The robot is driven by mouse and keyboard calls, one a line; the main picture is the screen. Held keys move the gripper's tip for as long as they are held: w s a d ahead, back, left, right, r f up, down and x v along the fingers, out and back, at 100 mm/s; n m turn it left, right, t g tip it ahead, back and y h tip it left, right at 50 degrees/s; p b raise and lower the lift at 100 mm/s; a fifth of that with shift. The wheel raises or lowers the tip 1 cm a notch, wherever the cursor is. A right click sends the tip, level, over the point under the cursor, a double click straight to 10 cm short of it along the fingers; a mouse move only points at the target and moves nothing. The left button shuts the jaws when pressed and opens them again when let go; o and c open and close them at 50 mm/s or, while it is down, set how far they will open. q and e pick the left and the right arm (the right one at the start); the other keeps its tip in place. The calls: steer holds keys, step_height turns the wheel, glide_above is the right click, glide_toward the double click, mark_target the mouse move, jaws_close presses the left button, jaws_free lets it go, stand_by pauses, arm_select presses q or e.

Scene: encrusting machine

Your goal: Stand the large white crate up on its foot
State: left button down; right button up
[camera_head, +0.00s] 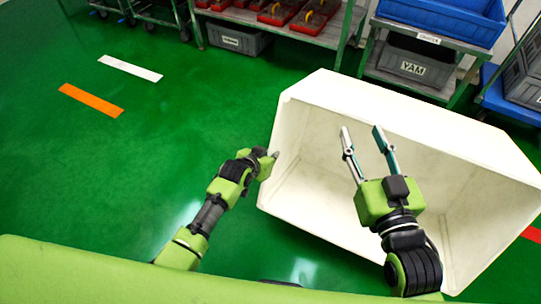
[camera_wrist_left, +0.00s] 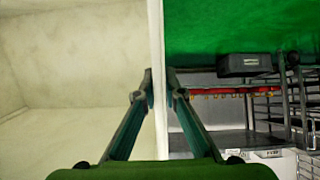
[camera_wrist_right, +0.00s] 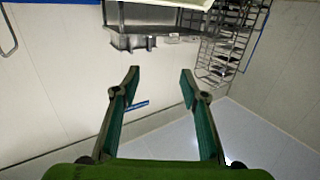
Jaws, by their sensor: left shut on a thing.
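The large white crate (camera_head: 310,105) lies tipped on the green floor, with its open mouth facing me. My left gripper (camera_head: 274,156) is at the crate's left wall edge. In the left wrist view the gripper (camera_wrist_left: 159,85) has one finger on each side of the thin white wall (camera_wrist_left: 156,35) and is shut on it. My right gripper (camera_head: 361,130) is open and empty, in front of the crate's mouth. The right wrist view shows its two fingers (camera_wrist_right: 160,82) apart with nothing between them. The crate's far outer side is hidden.
A shelf with red trays (camera_head: 277,12) and a grey bin (camera_head: 232,40) stands behind. A rack with blue and grey bins (camera_head: 403,64) stands close behind the crate. Open green floor (camera_head: 180,130) lies to the left, with white and orange floor marks (camera_head: 91,100).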

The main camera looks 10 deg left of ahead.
arm_select(q)
steer(key=shift+w+d+r+g+p, duration=0.2)
steer(key=shift+w+d+r+p, duration=0.15)
steer(key=shift+w+r+p, duration=0.25)
steer(key=shift+w+d+r+g+p, duration=0.3)
steer(key=shift+w+r, duration=0.2)
steer(key=shift+w, duration=0.25)
arm_select(e)
steer(key=s+d+f+g+h, duration=0.1)
steer(key=s+d+f+g, duration=0.1)
steer(key=f+g, duration=0.3)
steer(key=shift+s+f+h, duration=0.3)
steer(key=shift+s+f, duration=0.4)
steer(key=shift+f, duration=1.45)
